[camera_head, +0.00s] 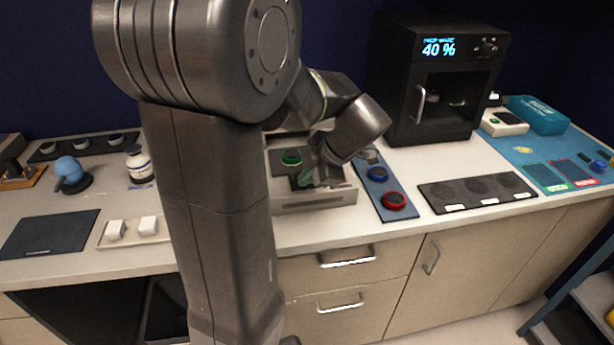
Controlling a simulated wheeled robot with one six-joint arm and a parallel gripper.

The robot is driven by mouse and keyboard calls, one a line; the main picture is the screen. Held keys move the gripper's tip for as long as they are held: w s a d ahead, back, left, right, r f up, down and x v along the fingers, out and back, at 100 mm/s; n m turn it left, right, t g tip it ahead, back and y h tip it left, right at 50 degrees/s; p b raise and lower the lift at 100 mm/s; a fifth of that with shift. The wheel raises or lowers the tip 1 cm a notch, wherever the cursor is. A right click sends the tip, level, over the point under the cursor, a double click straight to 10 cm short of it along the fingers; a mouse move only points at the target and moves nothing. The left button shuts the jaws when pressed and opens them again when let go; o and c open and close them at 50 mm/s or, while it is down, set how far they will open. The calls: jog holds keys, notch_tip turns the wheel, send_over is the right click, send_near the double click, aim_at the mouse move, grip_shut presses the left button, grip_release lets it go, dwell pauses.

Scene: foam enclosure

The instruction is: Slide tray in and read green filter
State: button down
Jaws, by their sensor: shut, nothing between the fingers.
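The green filter (291,157), a round green-topped piece, sits on the dark tray (281,168) of a low beige-grey instrument (310,203) at the middle of the counter. How far the tray is in or out is hard to tell. My gripper (307,180) points down at the right of the tray, beside the green filter and apart from it. It is shut and empty. A blue filter (378,174) and a red filter (394,200) rest on a blue-grey holder (370,188) just right of the instrument. My arm hides part of the instrument's left side.
A black oven-like box (440,80) reading 40 % stands behind right. A black strip with several round pads (478,190) lies in front of it. A blue mat (560,165) is far right. A dark pad (50,233), white blocks (133,228) and a bottle (138,163) are left.

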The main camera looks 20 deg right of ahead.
aim_at(296, 150)
jog(key=w+d+b, duration=0.1)
jog(key=w, duration=0.4)
jog(key=w+d+b, duration=0.1)
jog(key=w, duration=0.4)
jog(key=w+d+b, duration=0.1)
jog(key=w+b, duration=0.1)
jog(key=w, duration=0.3)
jog(key=shift+d, duration=0.3)
jog(key=shift+r, duration=0.1)
jog(key=shift+w, duration=0.1)
